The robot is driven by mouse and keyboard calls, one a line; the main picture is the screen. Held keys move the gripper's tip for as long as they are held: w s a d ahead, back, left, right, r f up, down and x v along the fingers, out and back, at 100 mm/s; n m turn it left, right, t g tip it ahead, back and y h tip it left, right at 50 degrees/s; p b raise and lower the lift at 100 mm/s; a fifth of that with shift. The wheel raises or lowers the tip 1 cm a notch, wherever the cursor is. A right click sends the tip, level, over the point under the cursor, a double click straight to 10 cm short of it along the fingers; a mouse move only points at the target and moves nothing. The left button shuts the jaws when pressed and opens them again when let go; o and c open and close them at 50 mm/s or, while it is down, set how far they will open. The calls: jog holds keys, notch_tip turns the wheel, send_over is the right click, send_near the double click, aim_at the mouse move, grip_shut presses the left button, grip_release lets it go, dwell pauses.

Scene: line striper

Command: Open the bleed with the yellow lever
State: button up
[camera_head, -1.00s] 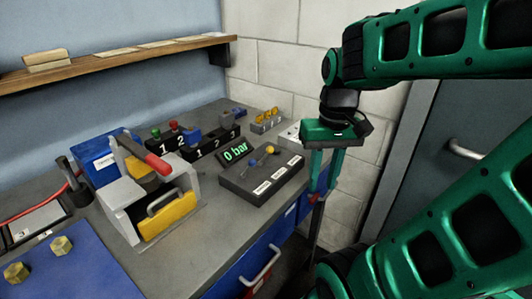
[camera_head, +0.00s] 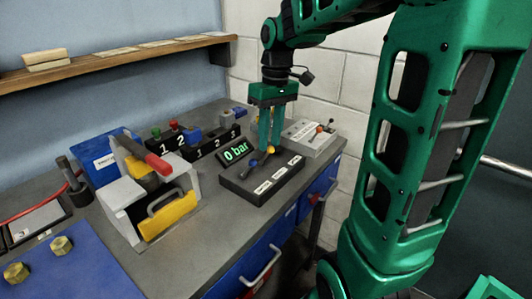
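The yellow lever (camera_head: 271,149) is a short lever with a yellow knob on a dark control box. The box (camera_head: 234,182) has several white labels along its front and lies on the grey bench. A lever with a blue knob (camera_head: 253,163) stands to the left of the yellow one. My gripper (camera_head: 270,148) points down over the box, its two green fingers on either side of the yellow knob. The fingers look apart, and I cannot tell whether they touch the knob. The display (camera_head: 236,151) behind the box reads "0 bar". The yellow lever's lower part is partly hidden.
A light grey box (camera_head: 306,138) with a red-knobbed lever stands right of my gripper. A numbered dark rack (camera_head: 213,144) is behind left. A grey housing (camera_head: 122,207) with yellow and red handles stands at left. A wooden shelf (camera_head: 120,60) is on the wall.

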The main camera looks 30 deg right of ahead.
aim_at(268, 153)
jog(key=shift+a+f, duration=0.15)
jog(key=shift+f, duration=1.1)
jog(key=shift+a+f, duration=0.1)
jog(key=shift+f, duration=1.1)
grip_shut()
